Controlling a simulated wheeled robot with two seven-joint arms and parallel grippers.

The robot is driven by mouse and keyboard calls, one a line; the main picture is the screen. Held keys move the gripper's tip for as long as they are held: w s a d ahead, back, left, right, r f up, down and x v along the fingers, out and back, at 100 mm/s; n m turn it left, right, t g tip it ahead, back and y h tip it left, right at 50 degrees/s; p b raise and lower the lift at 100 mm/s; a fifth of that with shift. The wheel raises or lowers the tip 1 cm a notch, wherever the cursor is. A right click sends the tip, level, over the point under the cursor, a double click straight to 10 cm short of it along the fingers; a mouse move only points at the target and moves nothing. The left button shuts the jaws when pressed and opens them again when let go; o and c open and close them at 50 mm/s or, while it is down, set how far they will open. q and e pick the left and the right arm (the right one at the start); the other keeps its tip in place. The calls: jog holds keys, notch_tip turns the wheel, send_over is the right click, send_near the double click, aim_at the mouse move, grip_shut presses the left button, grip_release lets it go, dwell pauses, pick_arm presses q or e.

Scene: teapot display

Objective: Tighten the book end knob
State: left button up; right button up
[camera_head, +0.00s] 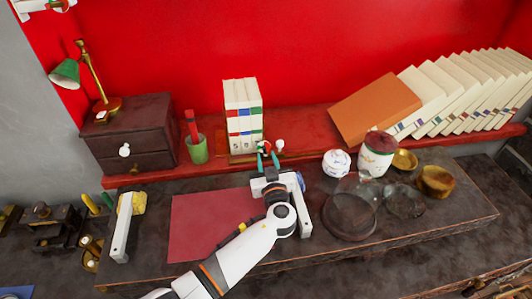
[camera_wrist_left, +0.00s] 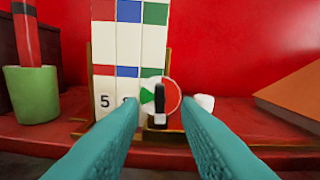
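The book end (camera_wrist_left: 90,85) is a brown wooden frame around upright white books with coloured bands (camera_head: 242,110), on the red shelf. Its knob (camera_wrist_left: 173,95) looks like a round disc with red, green and white parts and a dark upright bar in front. In the head view the knob (camera_head: 264,146) is small, at the books' lower right. My left gripper (camera_wrist_left: 158,108) has teal fingers, open and apart, with the knob between or just beyond their tips; I cannot tell whether they touch it. In the head view the left gripper (camera_head: 268,157) points at the shelf. My right gripper is not in view.
A green cup (camera_head: 197,149) with a red stick is to the left. White jars (camera_head: 336,162), a glass lid and leaning books (camera_head: 440,88) are to the right. A red mat (camera_head: 195,225) lies in front.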

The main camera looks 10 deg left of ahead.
pick_arm(q)
jog(key=shift+x, duration=0.9)
jog(key=shift+c, duration=0.2)
grip_shut()
jog(key=shift+f+m+b, duration=0.25)
jog(key=shift+m+b, duration=0.05)
jog(key=shift+b, duration=0.9)
jog(key=shift+r+m, duration=0.2)
jog(key=shift+m, duration=0.2)
jog(key=shift+r, duration=0.1)
